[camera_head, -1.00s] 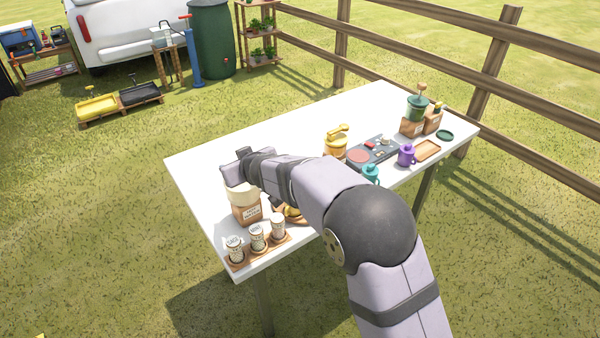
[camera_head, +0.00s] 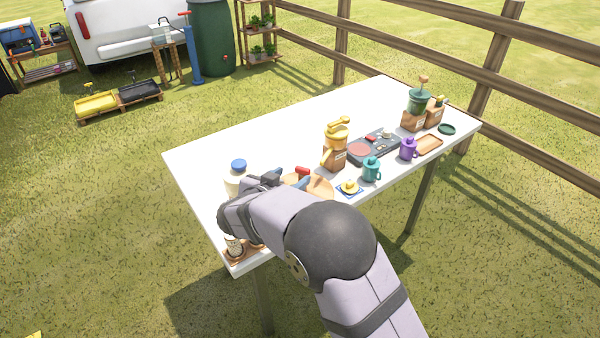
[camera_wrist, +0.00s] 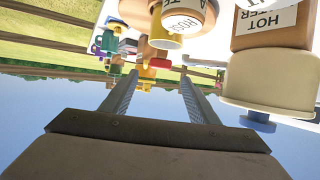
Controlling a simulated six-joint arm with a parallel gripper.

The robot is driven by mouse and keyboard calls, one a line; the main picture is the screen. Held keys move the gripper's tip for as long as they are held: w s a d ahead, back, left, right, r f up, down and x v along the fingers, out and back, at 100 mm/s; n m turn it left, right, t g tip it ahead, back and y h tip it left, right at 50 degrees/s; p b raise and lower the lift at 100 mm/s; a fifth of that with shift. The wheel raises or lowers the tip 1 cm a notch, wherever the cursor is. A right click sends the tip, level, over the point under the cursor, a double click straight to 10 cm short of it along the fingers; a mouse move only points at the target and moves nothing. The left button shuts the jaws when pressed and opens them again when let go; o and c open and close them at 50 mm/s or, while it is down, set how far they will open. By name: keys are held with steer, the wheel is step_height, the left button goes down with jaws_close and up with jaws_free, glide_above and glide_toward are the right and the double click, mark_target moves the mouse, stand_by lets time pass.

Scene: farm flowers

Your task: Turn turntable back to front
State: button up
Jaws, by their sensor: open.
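A round wooden disc (camera_head: 320,188), which looks like the turntable, lies on the white table near its front edge, partly hidden by my arm. A red item (camera_head: 303,171) shows at its far side; a red item (camera_wrist: 160,63) also shows beyond my fingers in the wrist view. My gripper (camera_head: 290,181) is low at the disc's left side, pointing right. In the wrist view my gripper (camera_wrist: 154,82) has its two fingers apart with nothing held between them. I cannot tell whether a finger touches the disc.
A cream container with a blue knob (camera_head: 238,166), labelled hot water, stands close beside my gripper. Spice jars (camera_head: 233,245) are partly hidden by my wrist. A yellow-topped dispenser (camera_head: 336,137), a teal mug (camera_head: 371,169) and a purple mug (camera_head: 408,149) stand right. The table's back left (camera_head: 260,135) is clear.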

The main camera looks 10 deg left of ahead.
mark_target(301, 169)
steer(key=shift+p+x, duration=1.35)
steer(key=shift+x, duration=2.3)
jaws_close()
